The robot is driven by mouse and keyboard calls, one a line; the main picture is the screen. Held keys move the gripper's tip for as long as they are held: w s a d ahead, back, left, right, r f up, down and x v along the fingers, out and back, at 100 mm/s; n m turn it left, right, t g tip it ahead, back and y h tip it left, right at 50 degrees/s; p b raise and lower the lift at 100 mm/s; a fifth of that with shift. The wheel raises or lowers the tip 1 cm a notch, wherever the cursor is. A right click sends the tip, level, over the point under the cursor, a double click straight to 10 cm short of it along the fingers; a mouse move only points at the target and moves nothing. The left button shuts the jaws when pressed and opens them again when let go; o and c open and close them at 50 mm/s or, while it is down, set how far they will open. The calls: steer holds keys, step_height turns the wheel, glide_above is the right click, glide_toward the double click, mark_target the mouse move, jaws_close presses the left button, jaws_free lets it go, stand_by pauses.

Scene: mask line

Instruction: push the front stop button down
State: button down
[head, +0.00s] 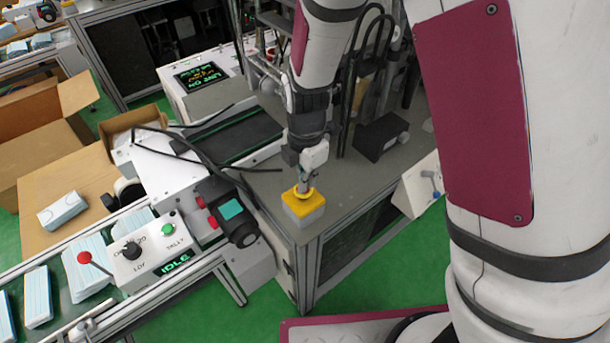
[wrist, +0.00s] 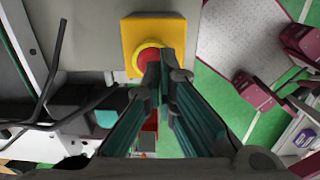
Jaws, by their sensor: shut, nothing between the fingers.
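The front stop button is a red cap (wrist: 148,57) on a yellow-topped box (head: 308,208), which stands near the front corner of the grey machine table (head: 268,187). The box also shows at the top of the wrist view (wrist: 135,30). My gripper (head: 304,187) points down over the box, with its fingertips at the button. In the wrist view my gripper (wrist: 163,67) is shut and empty, its tips overlapping the cap's right side. Whether they touch the cap, and how far down it sits, I cannot tell. In the head view the gripper hides the cap.
A control box (head: 147,252) with a black knob, a green button and an IDLE display stands at the lower left. Black cables (head: 215,165) and a dark motor (head: 232,218) lie left of the button. A black block (head: 380,137) sits behind it, right.

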steer(key=shift+f, duration=0.4)
steer(key=shift+f+b, duration=0.4)
steer(key=shift+f, duration=0.6)
steer(key=shift+s+f, duration=0.1)
steer(key=shift+s, duration=0.1)
step_height(320, 180, up, 15)
steer(key=shift+w, duration=0.15)
